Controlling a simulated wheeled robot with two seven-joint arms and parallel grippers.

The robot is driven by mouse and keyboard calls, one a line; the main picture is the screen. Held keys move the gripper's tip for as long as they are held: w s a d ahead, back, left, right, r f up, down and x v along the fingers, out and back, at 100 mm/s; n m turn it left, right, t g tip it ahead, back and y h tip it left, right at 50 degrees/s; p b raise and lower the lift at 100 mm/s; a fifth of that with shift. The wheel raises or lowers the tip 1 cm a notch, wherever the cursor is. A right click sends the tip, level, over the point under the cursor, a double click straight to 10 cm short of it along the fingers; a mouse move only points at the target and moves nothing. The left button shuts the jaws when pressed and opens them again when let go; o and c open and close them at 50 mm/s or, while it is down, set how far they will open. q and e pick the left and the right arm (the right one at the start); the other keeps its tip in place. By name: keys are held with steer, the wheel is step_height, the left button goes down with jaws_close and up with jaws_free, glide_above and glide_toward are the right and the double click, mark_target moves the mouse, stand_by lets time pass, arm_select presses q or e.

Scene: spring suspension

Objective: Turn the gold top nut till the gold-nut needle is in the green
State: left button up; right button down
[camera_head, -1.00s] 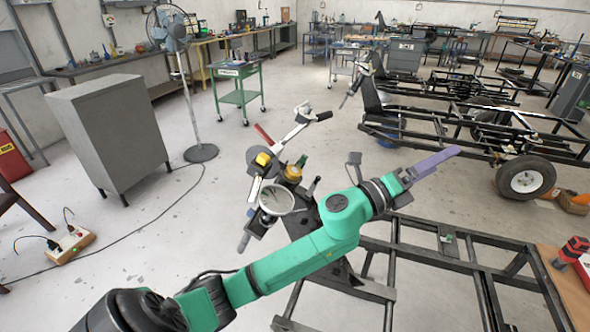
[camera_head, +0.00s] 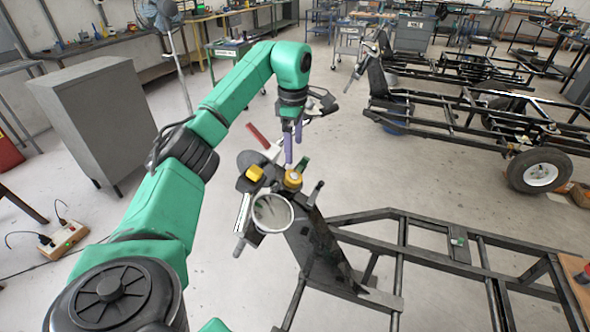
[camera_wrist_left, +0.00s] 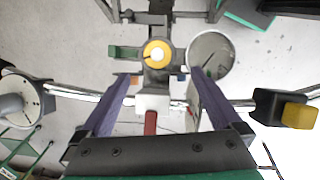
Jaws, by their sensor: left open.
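The gold top nut (camera_head: 293,177) is a round gold piece on top of the suspension unit. It shows in the left wrist view (camera_wrist_left: 157,53) with a pale centre. A round dial gauge (camera_head: 272,213) with a white rim stands beside it, also in the left wrist view (camera_wrist_left: 210,55). Its needle is too small to read against any green zone. My left gripper (camera_head: 293,148), with purple fingers, points down just above and behind the nut. My right gripper is not in view.
A yellow block on a black part (camera_head: 255,173) sits left of the nut, close to my fingers. A red bar (camera_head: 262,136) lies behind. A black frame (camera_head: 400,245) extends right. A grey cabinet (camera_head: 95,120) stands left; open floor lies between.

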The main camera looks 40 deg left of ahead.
mark_target(294, 176)
arm_select(q)
step_height(294, 176, down, 5)
steer(key=shift+s+r+p, duration=0.1)
steer(key=shift+s+p, duration=0.05)
steer(key=shift+p, duration=0.2)
steer(key=f, duration=0.2)
steer(key=shift+w+a+f, duration=0.35)
steer(key=shift+f, duration=0.05)
steer(key=f, duration=0.2)
steer(key=f+p, duration=0.1)
steer(key=shift+w+a, duration=0.25)
steer(key=shift+w, duration=0.1)
steer(key=shift+s+d+f, duration=0.1)
steer(key=shift+d+f, duration=0.05)
steer(key=shift+f, duration=0.05)
steer(key=shift+s+d+r, duration=0.1)
steer(key=shift+s+d, duration=0.05)
steer(key=shift+d, duration=0.05)
steer(key=shift+c, duration=0.9)
steer(key=shift+a, duration=0.15)
steer(key=c, duration=1.2)
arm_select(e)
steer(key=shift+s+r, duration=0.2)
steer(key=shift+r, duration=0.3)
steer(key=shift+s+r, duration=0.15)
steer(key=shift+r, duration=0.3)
